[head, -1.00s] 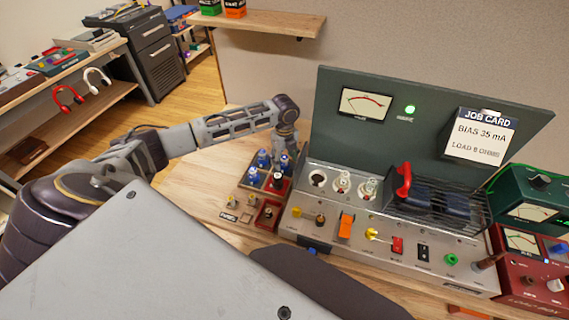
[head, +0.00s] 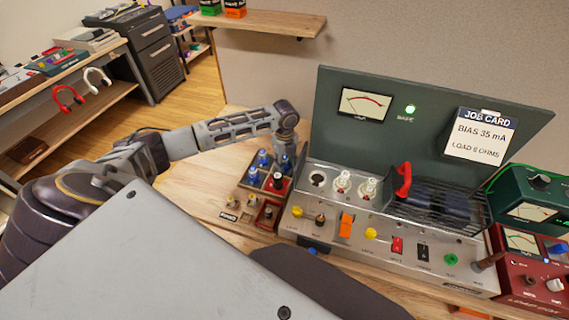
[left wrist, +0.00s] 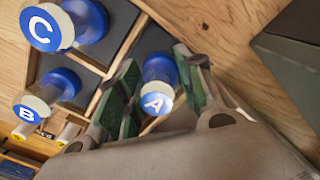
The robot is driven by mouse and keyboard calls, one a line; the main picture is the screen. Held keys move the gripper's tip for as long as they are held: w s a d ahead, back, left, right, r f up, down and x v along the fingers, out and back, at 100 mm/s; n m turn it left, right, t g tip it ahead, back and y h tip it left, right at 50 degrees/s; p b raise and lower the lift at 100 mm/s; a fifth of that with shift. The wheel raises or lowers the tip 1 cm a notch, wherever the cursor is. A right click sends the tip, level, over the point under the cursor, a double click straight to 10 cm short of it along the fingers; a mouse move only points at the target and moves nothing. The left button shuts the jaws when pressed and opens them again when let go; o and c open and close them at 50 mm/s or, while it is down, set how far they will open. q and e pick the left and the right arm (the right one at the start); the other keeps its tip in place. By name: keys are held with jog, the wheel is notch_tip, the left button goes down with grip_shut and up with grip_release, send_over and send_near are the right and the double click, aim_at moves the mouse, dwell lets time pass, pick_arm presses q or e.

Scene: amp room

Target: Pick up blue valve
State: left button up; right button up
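Three blue valves stand in compartments of a wooden tray (head: 240,203) on the bench. Valve A (left wrist: 158,101) is between the two finger pads of my left gripper (left wrist: 160,78) in the left wrist view, with narrow gaps at its sides. In the head view this gripper (head: 286,147) points down at the tray's back right compartment, over the blue valve (head: 286,164) there. Valve C (left wrist: 42,30) and valve B (left wrist: 28,112) are beside it in other compartments. My right gripper is not in view.
A dark valve with a red base (head: 277,181) stands in the same tray. Right of the tray is a metal amplifier chassis (head: 335,210) with clear tubes, knobs and a red handle (head: 403,180). A green meter panel (head: 430,100) rises behind. Bare bench (head: 200,180) lies left.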

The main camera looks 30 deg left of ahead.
aim_at(285, 157)
pick_arm(q)
jog(key=shift+s+f, duration=0.1)
jog(key=shift+f, duration=0.05)
jog(key=c, duration=0.3)
jog(key=shift+c, duration=0.2)
notch_tip(285, 157, up, 9)
jog(key=shift+r, duration=0.6)
dwell(0.4)
